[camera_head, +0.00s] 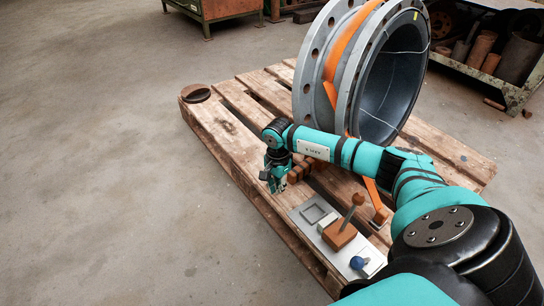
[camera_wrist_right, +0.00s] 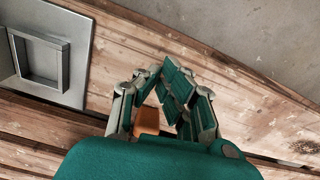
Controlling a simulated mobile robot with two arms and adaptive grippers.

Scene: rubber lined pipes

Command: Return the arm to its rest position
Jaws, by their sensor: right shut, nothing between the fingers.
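My right arm (camera_head: 360,157) reaches in from the lower right across the wooden pallet (camera_head: 222,120). My right gripper (camera_head: 273,180) hangs over the pallet's left edge, beyond the upper end of a grey metal plate (camera_head: 309,208). In the right wrist view the gripper (camera_wrist_right: 172,85) has its fingertips together, with nothing held. An orange-brown block (camera_wrist_right: 147,121) shows behind its fingers there, on or near the pallet boards. My left gripper is not in view.
A large flanged pipe (camera_head: 345,75) with an orange strap stands on the pallet. The plate carries a square frame (camera_head: 314,213), a brown block with a handle (camera_head: 340,233) and a blue knob (camera_head: 357,263). A rusty round piece (camera_head: 196,94) lies at the pallet's far corner. Floor at left is clear.

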